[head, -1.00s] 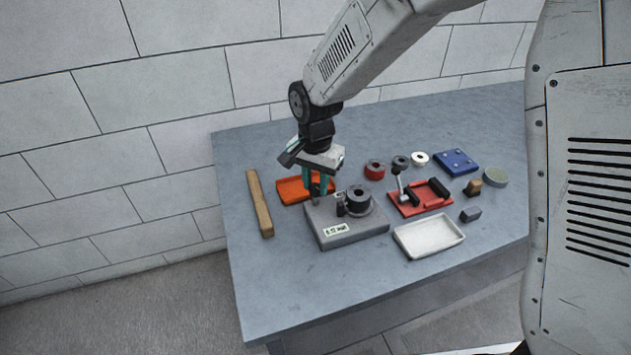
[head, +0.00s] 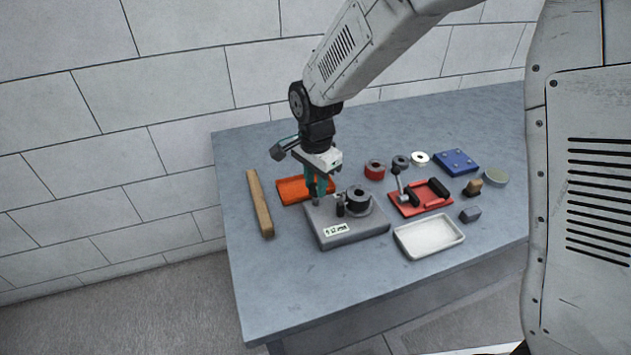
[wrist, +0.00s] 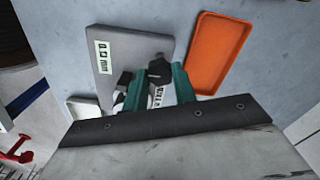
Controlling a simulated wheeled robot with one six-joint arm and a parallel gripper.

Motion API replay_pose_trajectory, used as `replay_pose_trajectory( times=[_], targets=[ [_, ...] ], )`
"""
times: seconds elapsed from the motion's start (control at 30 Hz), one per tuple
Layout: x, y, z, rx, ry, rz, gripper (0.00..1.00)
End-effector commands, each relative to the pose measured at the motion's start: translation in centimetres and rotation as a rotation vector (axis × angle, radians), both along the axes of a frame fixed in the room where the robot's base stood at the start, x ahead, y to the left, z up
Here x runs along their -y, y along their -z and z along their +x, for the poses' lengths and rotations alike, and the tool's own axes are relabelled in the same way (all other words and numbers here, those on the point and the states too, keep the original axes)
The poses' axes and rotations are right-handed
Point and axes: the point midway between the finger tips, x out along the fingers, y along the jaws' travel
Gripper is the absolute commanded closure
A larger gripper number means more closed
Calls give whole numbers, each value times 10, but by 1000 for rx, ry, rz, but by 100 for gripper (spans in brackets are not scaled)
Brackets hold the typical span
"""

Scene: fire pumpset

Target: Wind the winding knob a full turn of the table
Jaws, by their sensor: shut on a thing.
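A grey block-shaped device (head: 350,226) with a small label stands on the table and also shows in the wrist view (wrist: 125,65). A black ring-shaped part (head: 358,198) sits on a round base on its top, with a small dark post beside it. My gripper (head: 318,193) points down at the device's back left corner. In the wrist view its teal fingers (wrist: 155,82) are shut on the dark winding knob (wrist: 160,70), whose top shows between the fingertips. The head view shows the knob only partly, beneath the fingers.
An orange tray (head: 292,189) lies close behind the gripper and a wooden bar (head: 260,203) to the left. A red fixture (head: 420,197), a white tray (head: 429,237), a blue plate (head: 456,161) and several small rings lie to the right. The front of the table is clear.

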Motion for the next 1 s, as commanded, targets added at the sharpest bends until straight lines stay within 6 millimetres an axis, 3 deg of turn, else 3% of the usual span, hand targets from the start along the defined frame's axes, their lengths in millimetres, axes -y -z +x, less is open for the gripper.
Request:
replay_pose_trajectory(
  times=[0.13, 0.17, 0.23, 0.57, 1.0],
  targets=[
    [-1, -2, 2, 5, -1, 2, 96],
    [-1, -2, 2, 5, -1, 2, 70],
    [-1, -2, 1, 5, -1, 2, 51],
    [0, -4, 1, 3, -1, 1, 51],
    [-1, -69, 2, 5, -1, 3, 51]
  ],
)
